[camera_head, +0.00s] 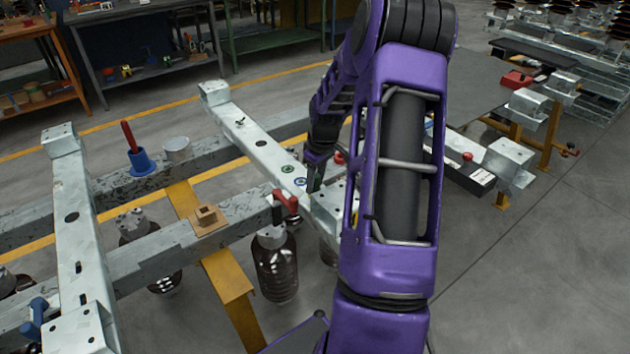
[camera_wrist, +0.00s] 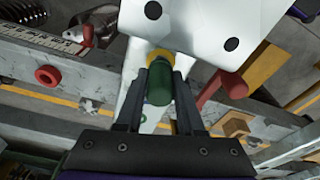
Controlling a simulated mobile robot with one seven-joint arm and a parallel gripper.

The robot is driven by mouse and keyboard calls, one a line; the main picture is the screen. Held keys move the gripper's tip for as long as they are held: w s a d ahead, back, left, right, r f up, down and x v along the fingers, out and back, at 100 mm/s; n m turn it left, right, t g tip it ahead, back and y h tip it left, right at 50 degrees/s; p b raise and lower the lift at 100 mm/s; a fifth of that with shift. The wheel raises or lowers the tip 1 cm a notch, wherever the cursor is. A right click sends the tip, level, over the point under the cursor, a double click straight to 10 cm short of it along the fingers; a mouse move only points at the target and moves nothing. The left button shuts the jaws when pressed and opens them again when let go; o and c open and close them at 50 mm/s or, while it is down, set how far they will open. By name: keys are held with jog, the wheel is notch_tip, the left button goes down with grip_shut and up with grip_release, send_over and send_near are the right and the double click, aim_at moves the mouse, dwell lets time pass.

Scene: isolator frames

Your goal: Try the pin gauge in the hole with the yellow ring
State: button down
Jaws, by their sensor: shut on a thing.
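My gripper (camera_wrist: 161,76) is shut on the green handle of the pin gauge (camera_wrist: 159,88), which sits between the two dark fingers. The yellow ring (camera_wrist: 160,57) shows just beyond the handle's far end on the pale beam, partly covered by it. The handle lines up with the ring, but the pin's tip is hidden and I cannot tell whether it is in the hole. In the head view my gripper (camera_head: 315,174) is low over the right part of the pale beam (camera_head: 262,148). A green ring (camera_head: 287,169) and a blue ring (camera_head: 300,182) lie to its left.
A red-handled clamp (camera_head: 287,199) stands close by; its red bar also shows in the wrist view (camera_wrist: 209,91). Dark insulators (camera_head: 276,265) hang below.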

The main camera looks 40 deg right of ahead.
jog(key=shift+f+b, duration=0.45)
jog(key=shift+f, duration=0.45)
jog(key=shift+r, duration=0.15)
jog(key=shift+r+p, duration=2.85)
jog(key=shift+r, duration=0.85)
